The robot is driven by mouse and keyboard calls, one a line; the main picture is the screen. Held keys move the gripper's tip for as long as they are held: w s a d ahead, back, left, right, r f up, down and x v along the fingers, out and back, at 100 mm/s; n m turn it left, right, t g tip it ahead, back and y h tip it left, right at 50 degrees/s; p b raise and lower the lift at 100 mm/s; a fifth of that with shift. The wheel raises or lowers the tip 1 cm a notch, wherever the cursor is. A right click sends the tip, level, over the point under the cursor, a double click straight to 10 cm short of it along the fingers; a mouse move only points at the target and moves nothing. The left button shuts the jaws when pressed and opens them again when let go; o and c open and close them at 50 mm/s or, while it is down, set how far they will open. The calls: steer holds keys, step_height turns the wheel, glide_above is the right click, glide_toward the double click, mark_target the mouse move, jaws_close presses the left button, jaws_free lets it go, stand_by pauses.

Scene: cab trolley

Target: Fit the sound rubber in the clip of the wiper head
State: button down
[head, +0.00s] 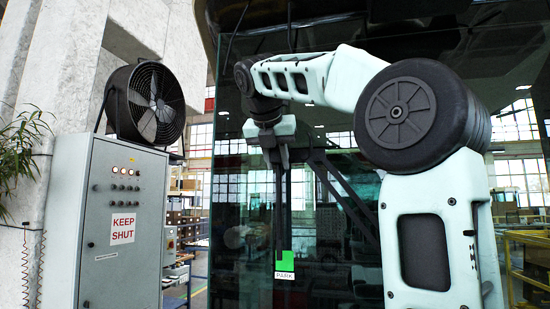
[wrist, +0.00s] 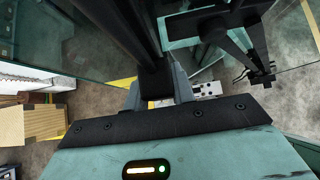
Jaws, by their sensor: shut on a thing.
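My gripper (head: 284,158) is high in front of the dark glass, pointing down. In the wrist view my gripper (wrist: 157,92) is shut on a long black strip (wrist: 124,30), which looks like the rubber. In the head view the dark strip (head: 279,205) runs upright below the jaws, down to the green PARK label. A dark wiper arm (head: 345,192) slants down to the right, close beside my gripper; it also shows in the wrist view (wrist: 238,45). The wiper head and its clip are not clearly distinguishable, and I cannot tell whether strip and clip touch.
The glass pane (head: 235,190) stands behind the strip, with the green PARK label (head: 284,265) low on it. A grey cabinet (head: 125,220) marked KEEP SHUT, topped by a black fan (head: 148,103), stands at the left. Yellow rails (head: 525,262) are at the right.

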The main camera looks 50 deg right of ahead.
steer(key=d, duration=0.1)
steer(key=w+d+p, duration=0.1)
steer(key=shift+d+r, duration=0.1)
steer(key=shift+d, duration=0.3)
steer(key=shift+d+r, duration=0.1)
steer(key=shift+d, duration=0.05)
stand_by(0.9)
